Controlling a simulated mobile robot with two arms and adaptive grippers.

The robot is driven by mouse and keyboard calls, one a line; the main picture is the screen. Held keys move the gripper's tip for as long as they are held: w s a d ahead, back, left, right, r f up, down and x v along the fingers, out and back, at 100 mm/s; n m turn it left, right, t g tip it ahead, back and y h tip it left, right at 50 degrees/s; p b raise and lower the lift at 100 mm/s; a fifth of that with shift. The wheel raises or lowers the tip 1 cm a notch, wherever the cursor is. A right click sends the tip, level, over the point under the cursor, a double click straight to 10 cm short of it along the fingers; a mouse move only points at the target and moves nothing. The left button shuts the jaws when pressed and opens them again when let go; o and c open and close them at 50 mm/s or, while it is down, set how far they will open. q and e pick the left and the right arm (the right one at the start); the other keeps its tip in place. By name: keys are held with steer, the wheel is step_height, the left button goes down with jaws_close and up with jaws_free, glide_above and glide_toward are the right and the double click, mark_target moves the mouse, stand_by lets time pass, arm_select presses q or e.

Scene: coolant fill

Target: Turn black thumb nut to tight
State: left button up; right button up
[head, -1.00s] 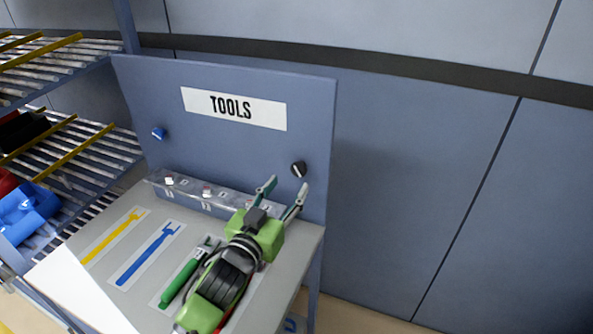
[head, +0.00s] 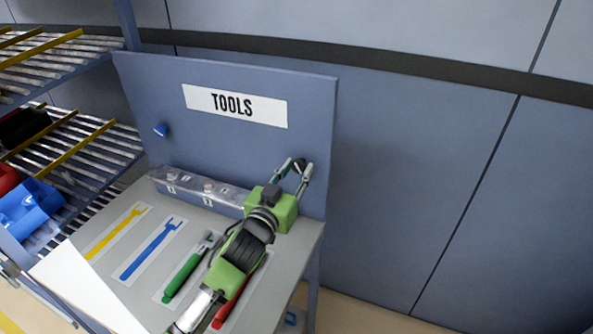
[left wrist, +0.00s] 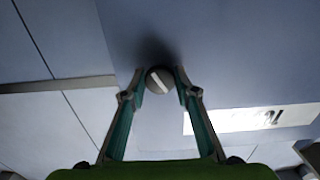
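The black thumb nut (head: 299,163) sits on the upright blue panel, below and right of the TOOLS label. My left gripper (head: 298,166) is at the panel with one finger on each side of the nut. In the left wrist view the nut (left wrist: 159,79) is a round dark knob with a pale slanted bar across its face. The fingers partly hide the nut in the head view. My right gripper is not in view.
A blue knob (head: 160,130) is on the panel's left side. A clear strip with small switches (head: 190,188) runs along the panel's foot. A rack (head: 75,150) with bins stands left.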

arm_select(q)
steer(key=shift+m, duration=0.3)
steer(key=m+p, duration=0.1)
steer(key=m, duration=0.2)
steer(key=shift+m, duration=0.3)
steer(key=shift+m+p, duration=0.6)
steer(key=shift+m, duration=1.7)
steer(key=o, duration=1.1)
steer(key=shift+a, duration=0.1)
steer(key=v, duration=1.2)
steer(key=shift+w, duration=0.1)
